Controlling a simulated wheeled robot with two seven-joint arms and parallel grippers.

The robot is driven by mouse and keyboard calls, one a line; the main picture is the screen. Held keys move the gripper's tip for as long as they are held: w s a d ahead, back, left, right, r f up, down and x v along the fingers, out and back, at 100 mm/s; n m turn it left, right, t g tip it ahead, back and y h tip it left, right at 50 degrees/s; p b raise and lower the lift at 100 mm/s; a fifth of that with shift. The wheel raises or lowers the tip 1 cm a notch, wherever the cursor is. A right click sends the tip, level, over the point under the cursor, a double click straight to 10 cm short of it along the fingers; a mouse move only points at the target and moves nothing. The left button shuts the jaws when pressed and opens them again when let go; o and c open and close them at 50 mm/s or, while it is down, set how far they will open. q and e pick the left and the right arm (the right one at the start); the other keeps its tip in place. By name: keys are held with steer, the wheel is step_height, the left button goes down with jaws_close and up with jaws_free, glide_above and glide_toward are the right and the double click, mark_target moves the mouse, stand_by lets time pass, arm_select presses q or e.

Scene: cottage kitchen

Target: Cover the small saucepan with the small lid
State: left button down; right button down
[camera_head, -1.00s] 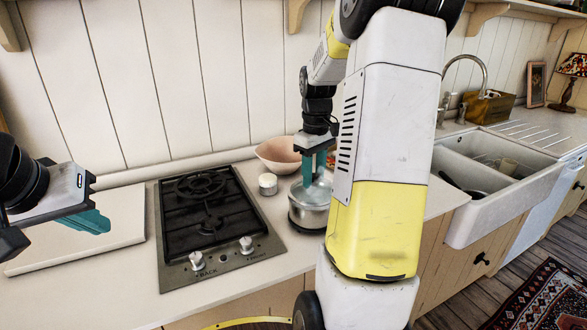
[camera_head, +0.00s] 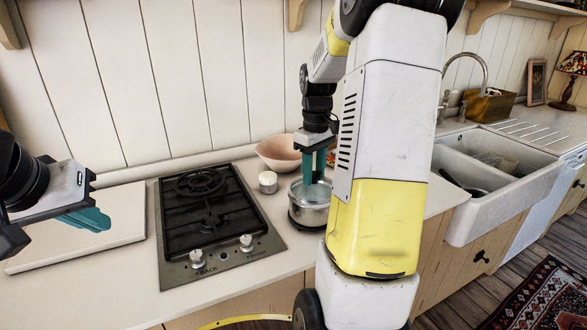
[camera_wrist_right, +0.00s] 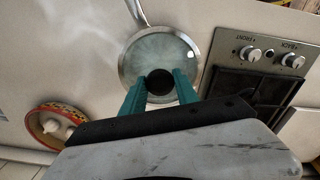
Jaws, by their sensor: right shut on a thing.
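The small saucepan (camera_head: 308,215) is a steel pot on the counter, right of the hob, partly hidden by my right arm. The small lid (camera_wrist_right: 141,54) is clear glass with a steel rim and a round black knob. It lies over the pan's mouth and looks roughly centred; I cannot tell whether its rim is fully seated. My right gripper (camera_wrist_right: 160,86) is shut on the lid's knob from above; in the head view its teal fingers (camera_head: 314,172) point down at the pan. My left gripper (camera_head: 90,220) hangs over the white board at the left, its opening unclear.
A black gas hob (camera_head: 212,230) stands left of the pan. A small white jar (camera_head: 268,183) and a pinkish bowl (camera_head: 278,153) are behind it. A red-rimmed bowl (camera_wrist_right: 35,122) shows in the wrist view. A white board (camera_head: 125,225) lies left; the sink (camera_head: 505,195) is right.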

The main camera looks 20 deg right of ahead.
mark_target(314, 173)
steer(key=shift+f, duration=0.5)
steer(key=c, duration=1.2)
jaws_free()
steer(key=shift+r, duration=0.1)
steer(key=shift+r, duration=5.45)
